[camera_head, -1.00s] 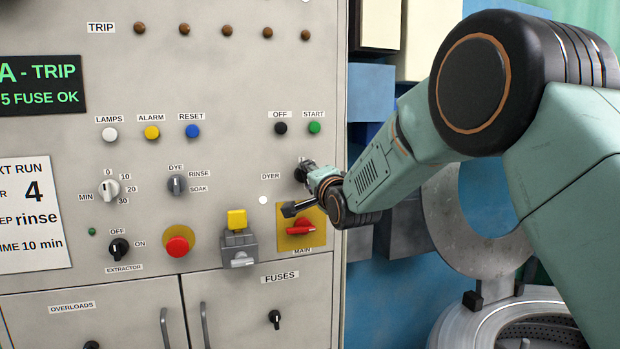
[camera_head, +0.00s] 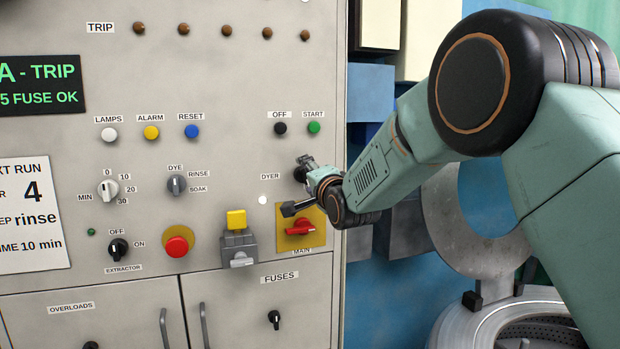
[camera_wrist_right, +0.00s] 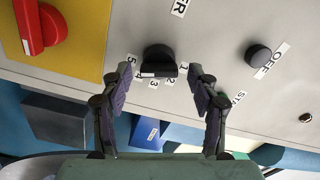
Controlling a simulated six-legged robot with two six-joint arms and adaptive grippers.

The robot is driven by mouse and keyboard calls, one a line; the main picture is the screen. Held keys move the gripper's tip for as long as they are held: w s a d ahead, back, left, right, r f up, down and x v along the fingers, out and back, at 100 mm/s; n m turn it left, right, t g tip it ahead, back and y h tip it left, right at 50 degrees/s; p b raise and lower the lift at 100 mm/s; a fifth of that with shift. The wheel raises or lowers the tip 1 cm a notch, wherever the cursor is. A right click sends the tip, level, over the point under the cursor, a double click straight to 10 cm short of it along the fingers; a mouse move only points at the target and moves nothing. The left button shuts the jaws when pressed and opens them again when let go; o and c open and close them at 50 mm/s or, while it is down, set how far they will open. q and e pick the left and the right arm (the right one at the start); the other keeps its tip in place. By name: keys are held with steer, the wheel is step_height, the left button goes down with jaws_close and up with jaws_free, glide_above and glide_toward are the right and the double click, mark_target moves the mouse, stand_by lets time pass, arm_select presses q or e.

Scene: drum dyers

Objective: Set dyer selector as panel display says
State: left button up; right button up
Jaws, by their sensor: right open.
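The dyer selector is a black round knob (camera_wrist_right: 159,60) with number labels 1 to 5 along its lower side in the right wrist view. In the head view the right gripper (camera_head: 306,166) is at the panel beside the DYER label and mostly hides the knob. The white card (camera_head: 34,215) reads 4, rinse and 10 min. My left gripper is out of view.
A red main switch (camera_head: 299,228) on a yellow plate lies just below my right gripper. The black OFF button (camera_head: 280,128) and green START button (camera_head: 314,127) are above. A grey-and-yellow interlock (camera_head: 238,247) juts out at lower left. A metal drum (camera_head: 515,320) stands at lower right.

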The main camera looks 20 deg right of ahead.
steer(key=s, duration=1.2)
steer(key=shift+d, duration=0.2)
steer(key=s+f+n+g+b, duration=0.25)
steer(key=s+f+n, duration=0.2)
steer(key=f, duration=0.85)
steer(key=s+f+n+g+b, duration=0.2)
steer(key=s+f+n+g, duration=0.3)
steer(key=f, duration=0.8)
steer(key=s+f+n+g+b, duration=0.2)
steer(key=s+f, duration=0.4)
steer(key=f, duration=0.7)
steer(key=s+f+n+g+b, duration=0.2)
steer(key=s+f+g+b, duration=0.6)
steer(key=s+f, duration=1.8)
steer(key=s+b, duration=0.1)
steer(key=s, duration=0.3)
steer(key=shift+f+h, duration=0.3)
steer(key=shift+f, duration=0.05)
